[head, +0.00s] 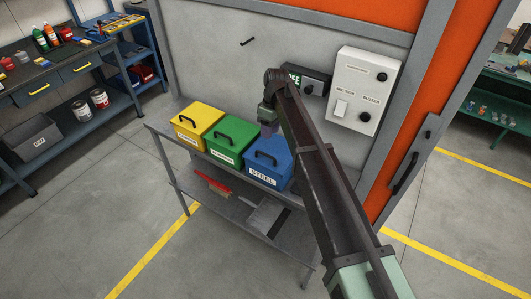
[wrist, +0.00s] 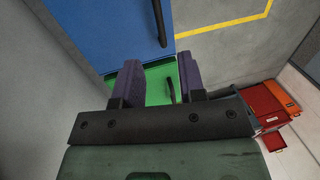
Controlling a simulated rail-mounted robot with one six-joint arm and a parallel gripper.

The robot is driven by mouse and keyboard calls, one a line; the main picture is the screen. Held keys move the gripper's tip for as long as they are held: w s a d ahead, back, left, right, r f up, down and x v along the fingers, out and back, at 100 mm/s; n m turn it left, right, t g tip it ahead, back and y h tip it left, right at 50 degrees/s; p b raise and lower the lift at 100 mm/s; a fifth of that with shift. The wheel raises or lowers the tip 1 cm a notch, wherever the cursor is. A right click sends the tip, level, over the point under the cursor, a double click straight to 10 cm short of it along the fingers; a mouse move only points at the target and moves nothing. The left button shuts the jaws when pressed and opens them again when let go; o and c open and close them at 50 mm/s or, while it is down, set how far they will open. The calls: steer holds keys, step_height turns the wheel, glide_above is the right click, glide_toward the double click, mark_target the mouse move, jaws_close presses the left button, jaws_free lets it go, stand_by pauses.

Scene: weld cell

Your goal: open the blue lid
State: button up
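The blue bin with its blue lid (head: 282,155) stands at the right end of a row of three bins, labelled STEEL. The lid is shut, with a black bar handle (head: 266,158) on top. In the wrist view the blue lid (wrist: 100,30) fills the top left, its handle (wrist: 160,22) at the lid's right side. My gripper (head: 267,130) is above the back left part of the blue bin. In the wrist view its two purple fingers (wrist: 159,68) are apart, with nothing held between them. Whether they touch the lid is not clear.
A green bin (head: 230,140) and a yellow bin (head: 198,120) stand left of the blue one on a grey bench (head: 160,130). A wall panel rises behind, with a white buzzer box (head: 362,88). A red brush (head: 212,183) and dustpan (head: 264,215) lie on the lower shelf.

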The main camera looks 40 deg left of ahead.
steer(key=b, duration=0.8)
glide_above(267, 151)
steer(key=s+d, duration=0.3)
steer(key=s, duration=0.1)
step_height(267, 151, down, 9)
steer(key=shift+w+f, duration=0.1)
steer(key=shift+w, duration=0.05)
steer(key=shift+r+p, duration=0.2)
steer(key=shift+p, duration=0.1)
jaws_close()
